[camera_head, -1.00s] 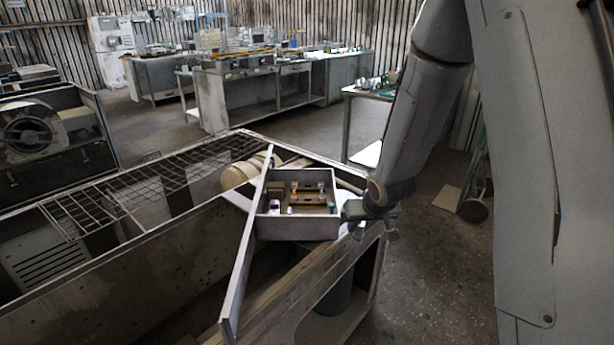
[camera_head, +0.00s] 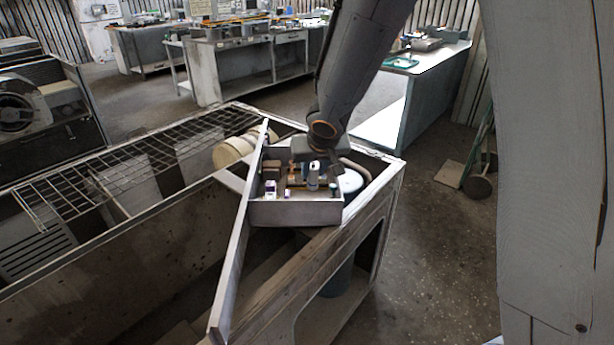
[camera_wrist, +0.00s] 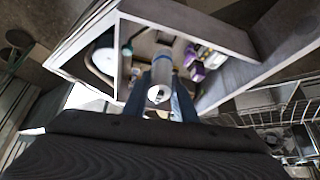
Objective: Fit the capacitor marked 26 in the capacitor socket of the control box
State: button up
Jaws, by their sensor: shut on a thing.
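A silver cylindrical capacitor (camera_head: 313,178) is held in my gripper (camera_head: 310,170), over the inside of the open control box (camera_head: 295,213). In the wrist view the capacitor (camera_wrist: 161,68) stands between the two blue fingers (camera_wrist: 170,88), one on each side of it. Its mark is not readable. The grey wall of the control box (camera_wrist: 190,22) shows beyond it. I cannot tell whether the capacitor's far end touches anything in the box. The capacitor socket is not clearly made out; the capacitor and gripper cover part of the box.
A purple-and-white part (camera_head: 270,188) stands at the box's left, also in the wrist view (camera_wrist: 197,71). A green part (camera_head: 333,189) is at the right. A long panel (camera_head: 238,240) slants along the left side. A wire rack (camera_head: 120,160) lies farther left.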

aim_at(311, 187)
jog(key=shift+w+a+f+b, duration=0.55)
jog(key=shift+w+f+b, duration=0.2)
jog(key=shift+f+b, duration=0.15)
notch_tip(311, 187, down, 6)
jog(key=b, duration=0.6)
jog(key=shift+r, duration=0.25)
jog(key=shift+s+f+m+h+b, duration=0.2)
jog(key=shift+m+h+b, duration=0.15)
jog(key=shift+b, duration=0.45)
jog(key=shift+f+b, duration=1.2)
jog(key=shift+b, duration=0.4)
dwell(0.8)
jog(key=o, duration=0.9)
jog(key=shift+o, duration=0.2)
jog(key=p+v, duration=0.3)
jog(key=v, duration=0.5)
jog(key=shift+f, duration=0.1)
